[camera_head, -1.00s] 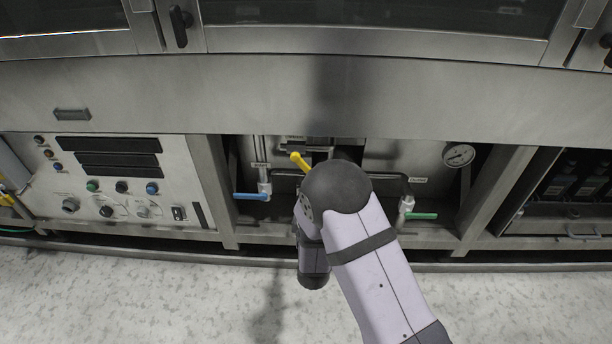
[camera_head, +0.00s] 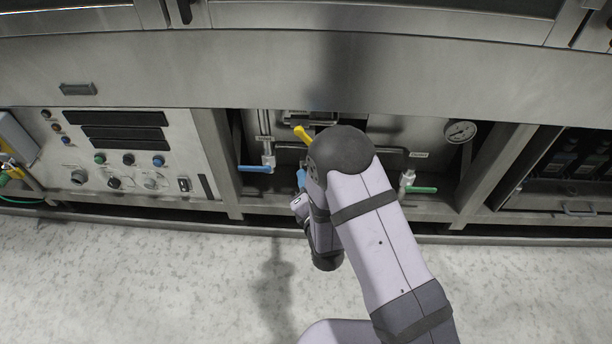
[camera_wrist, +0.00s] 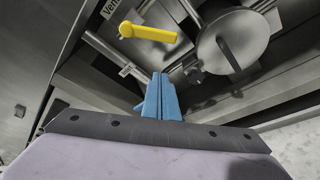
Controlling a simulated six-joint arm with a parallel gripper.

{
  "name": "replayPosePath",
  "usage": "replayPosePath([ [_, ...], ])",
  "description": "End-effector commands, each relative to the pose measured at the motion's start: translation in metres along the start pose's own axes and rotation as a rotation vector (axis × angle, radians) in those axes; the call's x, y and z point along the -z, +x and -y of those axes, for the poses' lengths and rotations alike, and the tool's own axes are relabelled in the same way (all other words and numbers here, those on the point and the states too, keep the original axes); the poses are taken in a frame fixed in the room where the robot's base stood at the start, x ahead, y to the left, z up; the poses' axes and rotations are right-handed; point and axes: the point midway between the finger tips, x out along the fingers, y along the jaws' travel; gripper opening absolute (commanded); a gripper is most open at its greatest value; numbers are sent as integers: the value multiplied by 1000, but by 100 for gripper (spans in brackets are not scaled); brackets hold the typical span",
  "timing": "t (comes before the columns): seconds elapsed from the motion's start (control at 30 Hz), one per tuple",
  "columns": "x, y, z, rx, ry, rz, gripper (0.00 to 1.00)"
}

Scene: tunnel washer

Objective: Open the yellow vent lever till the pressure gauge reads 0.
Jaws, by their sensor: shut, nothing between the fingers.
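The yellow vent lever (camera_head: 302,134) shows above my arm's dark joint in the head view, tilted up to the left. In the wrist view the yellow lever (camera_wrist: 148,33) lies nearly level beside a partly hidden "Vent" label (camera_wrist: 126,70). My gripper (camera_wrist: 161,82) has blue fingers, shut and empty, below the lever in the wrist view and apart from it. In the head view my arm hides most of the gripper.
A blue-handled valve (camera_head: 255,169) is left of my arm and a green-handled valve (camera_head: 421,189) is right of it. A round metal disc (camera_wrist: 232,42) is right of the lever. A control panel (camera_head: 130,185) stands at the left. The floor in front is clear.

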Motion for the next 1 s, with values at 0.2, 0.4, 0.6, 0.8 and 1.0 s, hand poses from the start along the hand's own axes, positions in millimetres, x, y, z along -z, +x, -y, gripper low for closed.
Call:
replayPosePath([
  [0.2,0,36,0,-3,1,3,0],
  [0.4,0,72,1,-1,2,3,0],
  [0.6,-18,78,0,2,2,4,0],
  [0.8,-34,72,-1,-1,1,2,0],
  [1.0,-38,70,0,1,1,1,0],
])
